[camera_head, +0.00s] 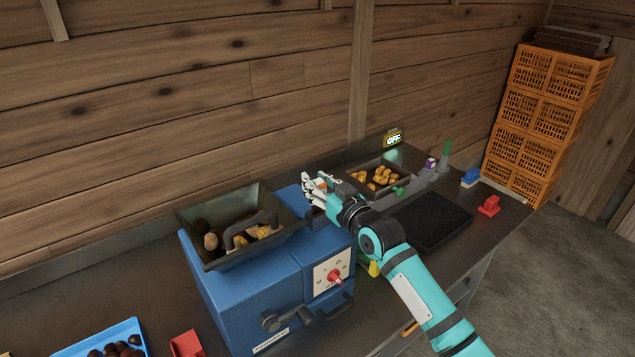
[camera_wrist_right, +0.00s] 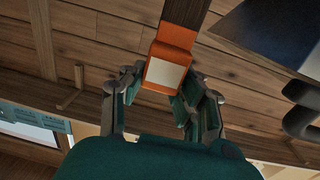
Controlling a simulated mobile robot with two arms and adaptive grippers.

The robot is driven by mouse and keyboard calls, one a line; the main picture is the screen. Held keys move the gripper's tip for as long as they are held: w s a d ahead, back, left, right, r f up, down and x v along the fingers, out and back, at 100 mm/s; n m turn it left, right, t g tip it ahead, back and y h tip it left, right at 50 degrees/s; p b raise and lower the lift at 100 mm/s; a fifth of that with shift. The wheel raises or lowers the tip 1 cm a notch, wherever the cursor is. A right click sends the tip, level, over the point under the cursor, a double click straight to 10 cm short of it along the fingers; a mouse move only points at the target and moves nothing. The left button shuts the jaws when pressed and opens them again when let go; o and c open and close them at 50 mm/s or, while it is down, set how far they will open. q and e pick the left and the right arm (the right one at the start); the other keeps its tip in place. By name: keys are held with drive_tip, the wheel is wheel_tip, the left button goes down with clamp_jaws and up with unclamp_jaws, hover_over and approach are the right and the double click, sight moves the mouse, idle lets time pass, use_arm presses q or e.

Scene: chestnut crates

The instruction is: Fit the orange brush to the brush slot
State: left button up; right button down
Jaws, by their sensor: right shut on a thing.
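My right gripper (camera_head: 318,192) is beside the upper right of the blue machine (camera_head: 235,300), next to its hopper. In the right wrist view the gripper (camera_wrist_right: 160,92) is shut on the orange brush (camera_wrist_right: 176,38). The brush has an orange block with a pale square end face towards the camera and a brown part running up out of the picture. In the head view I cannot make out the brush clearly at the gripper. I cannot pick out the brush slot in either view. My left gripper is in neither view.
The machine's metal hopper (camera_head: 192,222) holds chestnuts and a dark curved piece. A tray (camera_head: 408,180) of yellowish chestnuts, a black mat (camera_head: 440,238), a red block (camera_head: 489,206) and an OFF display (camera_head: 393,139) are to the right. Orange crates (camera_head: 545,120) stand beyond. A blue tray (camera_head: 134,326) is front left.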

drive_tip(key=shift+f+b, duration=1.7)
drive_tip(key=shift+f, duration=0.55)
drive_tip(key=c, duration=0.9)
unclamp_jaws()
drive_tip(key=shift+s+d, duration=0.1)
drive_tip(key=v, duration=1.2)
